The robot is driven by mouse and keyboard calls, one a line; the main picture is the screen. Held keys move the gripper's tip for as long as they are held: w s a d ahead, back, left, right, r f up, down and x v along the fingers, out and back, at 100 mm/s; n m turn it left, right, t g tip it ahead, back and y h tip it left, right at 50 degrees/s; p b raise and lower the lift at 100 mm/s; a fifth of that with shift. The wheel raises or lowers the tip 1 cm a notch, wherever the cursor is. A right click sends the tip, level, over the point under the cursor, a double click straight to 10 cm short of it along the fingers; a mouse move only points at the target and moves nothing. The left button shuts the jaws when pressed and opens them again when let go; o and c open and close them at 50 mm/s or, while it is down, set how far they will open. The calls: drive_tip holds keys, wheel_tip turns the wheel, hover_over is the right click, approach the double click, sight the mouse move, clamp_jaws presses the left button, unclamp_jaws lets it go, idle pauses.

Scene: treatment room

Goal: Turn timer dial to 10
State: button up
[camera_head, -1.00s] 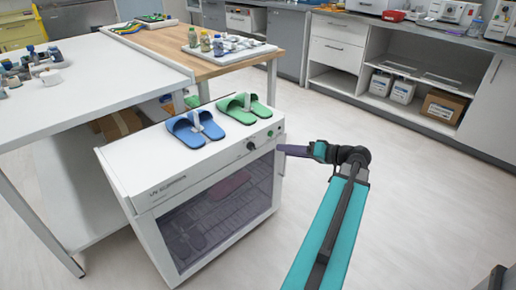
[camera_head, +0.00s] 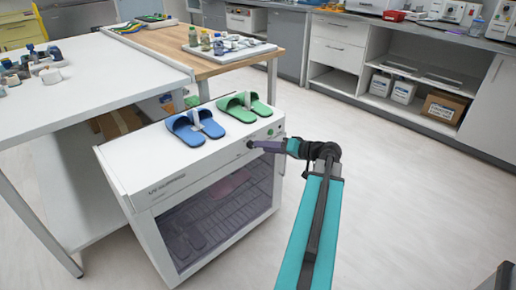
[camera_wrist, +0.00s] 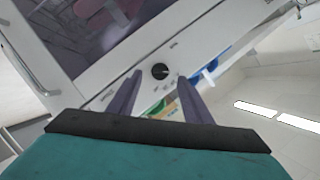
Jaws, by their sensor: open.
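The black timer dial (camera_wrist: 160,71) is on the white front panel of the cabinet (camera_head: 170,165). In the wrist view it lies just beyond and between the tips of my gripper (camera_wrist: 157,78), whose two purple fingers are apart with nothing between them. In the head view my gripper (camera_head: 252,144) reaches the panel from the right, its tips at the dial, which is mostly hidden there. I cannot tell whether the fingers touch the dial. The marks around the dial are too small to read.
Blue slippers (camera_head: 195,127) and green slippers (camera_head: 244,107) stand on top of the cabinet. A small green button (camera_head: 270,132) is on the panel, right of the dial. A white table (camera_head: 90,85) stands to the left. Open floor (camera_head: 400,190) lies to the right.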

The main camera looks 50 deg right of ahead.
sight(252, 145)
drive_tip(key=shift+x, duration=2.05)
drive_tip(key=c, duration=1.1)
